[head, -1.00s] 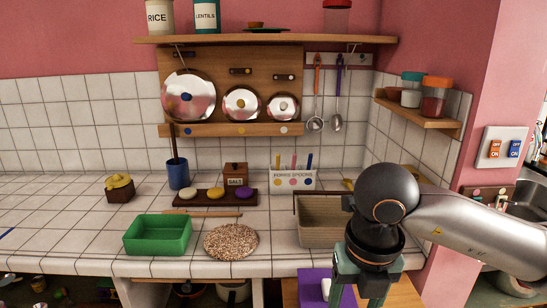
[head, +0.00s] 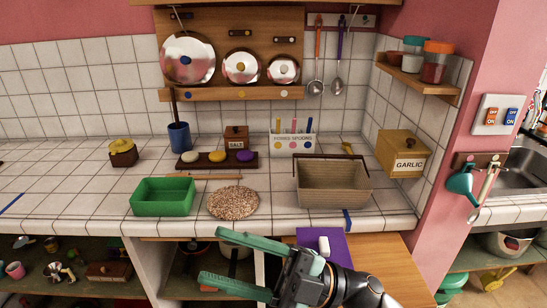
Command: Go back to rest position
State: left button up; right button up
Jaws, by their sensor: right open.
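My right gripper (head: 228,263) is low in the head view, in front of the counter's front edge. Its two green fingers point left and stand wide apart, with nothing between them. It is below the green tray (head: 162,199) and the round speckled mat (head: 233,203), near the open shelf under the counter. My right arm comes in from the bottom right of the picture. My left gripper is not in view.
A wicker basket (head: 332,186) and a garlic box (head: 402,152) stand on the counter (head: 60,205). A purple board (head: 326,246) with a white object lies on a wooden surface (head: 385,262) beside my gripper. Pots sit on the shelf below.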

jog(key=w+d+f+m+t+h, duration=0.4)
jog(key=m+t, duration=0.4)
jog(key=t, duration=0.1)
jog(key=w+d+f+m+t+h, duration=0.3)
jog(key=w+d+f+m+t, duration=0.15)
jog(key=m+t, duration=0.4)
jog(key=d+f+m+h+p, duration=0.1)
jog(key=d+f+m+h, duration=0.15)
jog(key=f+h, duration=0.2)
jog(key=d+f+m+h, duration=0.2)
jog(key=f+m+h, duration=0.15)
jog(key=f, duration=0.25)
jog(key=s+d+f+m+g+h, duration=0.2)
jog(key=s+f, duration=0.5)
jog(key=f, duration=0.4)
jog(key=s+d+f+m+g+h, duration=0.3)
jog(key=s+d+f+g, duration=0.2)
jog(key=f, duration=0.6)
jog(key=s+d+p, duration=0.1)
jog(key=s+d, duration=0.1)
jog(key=s, duration=0.1)
jog(key=shift+s+d+h, duration=0.15)
jog(key=shift+d+h, duration=0.05)
jog(key=shift+h, duration=0.2)
jog(key=shift+f+m, duration=0.1)
jog(key=shift+m, duration=0.15)
